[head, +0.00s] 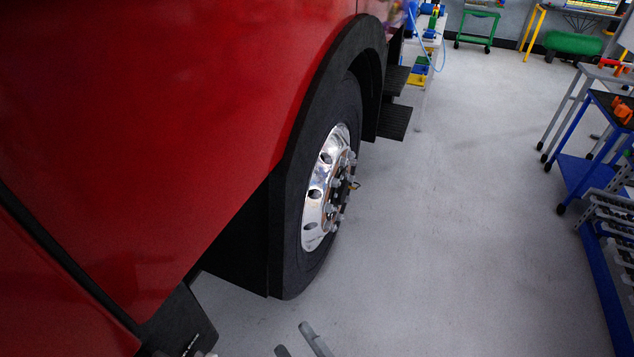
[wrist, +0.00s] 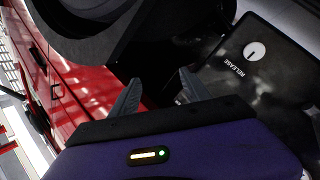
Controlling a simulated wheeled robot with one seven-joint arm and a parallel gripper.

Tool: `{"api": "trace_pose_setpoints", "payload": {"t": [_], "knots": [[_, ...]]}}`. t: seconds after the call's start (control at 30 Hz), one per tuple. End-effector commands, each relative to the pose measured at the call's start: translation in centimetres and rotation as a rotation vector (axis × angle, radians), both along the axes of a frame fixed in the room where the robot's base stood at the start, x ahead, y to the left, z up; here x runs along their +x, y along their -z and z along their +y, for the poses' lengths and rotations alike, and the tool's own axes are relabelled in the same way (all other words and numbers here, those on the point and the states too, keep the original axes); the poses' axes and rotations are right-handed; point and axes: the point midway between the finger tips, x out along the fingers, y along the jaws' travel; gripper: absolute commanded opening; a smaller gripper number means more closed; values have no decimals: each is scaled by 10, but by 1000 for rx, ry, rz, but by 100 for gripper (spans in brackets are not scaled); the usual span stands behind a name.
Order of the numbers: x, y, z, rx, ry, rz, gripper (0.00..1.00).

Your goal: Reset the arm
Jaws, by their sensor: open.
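My gripper (wrist: 160,92) shows in the wrist view with its two grey fingers spread apart and nothing between them. In the head view, two grey finger-like tips (head: 302,342) show at the bottom edge, low in front of the truck. The truck wheel (head: 325,190) has a shiny metal rim with several lug nuts and sits in the black wheel arch of the red truck (head: 170,110). My gripper is apart from the wheel in the head view. In the wrist view, a black panel marked RELEASE (wrist: 250,70) lies right of the fingers.
Black steps (head: 394,120) stick out behind the wheel. Blue carts (head: 590,170) with tools and parts stand along the right. A green cart (head: 478,28) and a green tank (head: 573,43) are at the back. The grey floor (head: 460,220) between truck and carts is clear.

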Motion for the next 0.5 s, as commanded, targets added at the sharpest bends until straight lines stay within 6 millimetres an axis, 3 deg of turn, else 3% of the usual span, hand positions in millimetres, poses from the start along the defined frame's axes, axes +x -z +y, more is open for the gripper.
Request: {"api": "trace_pose_setpoints", "payload": {"t": [0.03,0.2,0.5], "knots": [[-11,-6,-23,47,50,45,55],[-49,-28,-91,223,204,201,55],[-129,-71,-181,482,426,434,55]]}}
